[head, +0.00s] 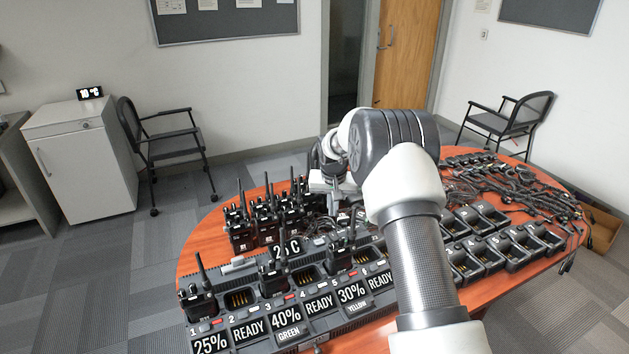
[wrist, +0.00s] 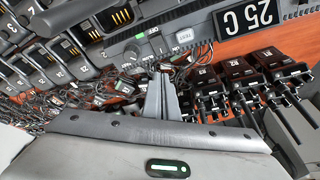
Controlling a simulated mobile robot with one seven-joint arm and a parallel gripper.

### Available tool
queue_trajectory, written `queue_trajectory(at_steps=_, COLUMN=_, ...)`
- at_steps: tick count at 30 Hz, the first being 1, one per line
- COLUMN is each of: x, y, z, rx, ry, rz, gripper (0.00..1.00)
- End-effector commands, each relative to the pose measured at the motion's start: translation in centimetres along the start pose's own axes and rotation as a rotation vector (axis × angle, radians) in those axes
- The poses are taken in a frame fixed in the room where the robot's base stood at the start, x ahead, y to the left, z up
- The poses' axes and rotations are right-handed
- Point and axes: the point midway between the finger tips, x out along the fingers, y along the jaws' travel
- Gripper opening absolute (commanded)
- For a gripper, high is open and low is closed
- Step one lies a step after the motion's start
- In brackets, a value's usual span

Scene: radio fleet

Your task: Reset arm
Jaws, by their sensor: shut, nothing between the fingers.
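My gripper (wrist: 162,95) shows in the wrist view with its two grey fingers together and nothing between them. It hangs over the orange-brown table (head: 205,240), above cables and beside a group of upright black radios (wrist: 235,75). In the head view my white and grey arm reaches across the table's middle and mostly hides the gripper. The long multi-slot charger (head: 235,275) stands at the front, with radios in some slots and percent and READY labels. A "25 C" sign (head: 286,249) stands behind it and also shows in the wrist view (wrist: 250,17).
Several black single chargers (head: 485,215) fill the table's right side, with tangled black cables (head: 515,190) behind them. A white cabinet (head: 82,165), a left chair (head: 165,145) and a right chair (head: 508,120) stand beyond the table. A cardboard box (head: 602,230) is on the floor at right.

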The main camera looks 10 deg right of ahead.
Motion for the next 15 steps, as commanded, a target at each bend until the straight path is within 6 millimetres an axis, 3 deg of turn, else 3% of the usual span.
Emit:
queue_trajectory(at_steps=2, x=-0.9, y=0.0, z=-0.1, rx=-0.002, ry=0.004, rz=-0.001, gripper=0.0)
queue_trajectory(at_steps=5, x=-4.3, y=0.2, z=-0.2, rx=-0.012, ry=0.017, rz=-0.003, gripper=0.0)
queue_trajectory(at_steps=11, x=-16.7, y=1.6, z=1.9, rx=-0.05, ry=0.054, rz=-0.011, gripper=0.0)
queue_trajectory(at_steps=15, x=-24.8, y=3.0, z=5.8, rx=-0.078, ry=0.078, rz=-0.019, gripper=0.0)
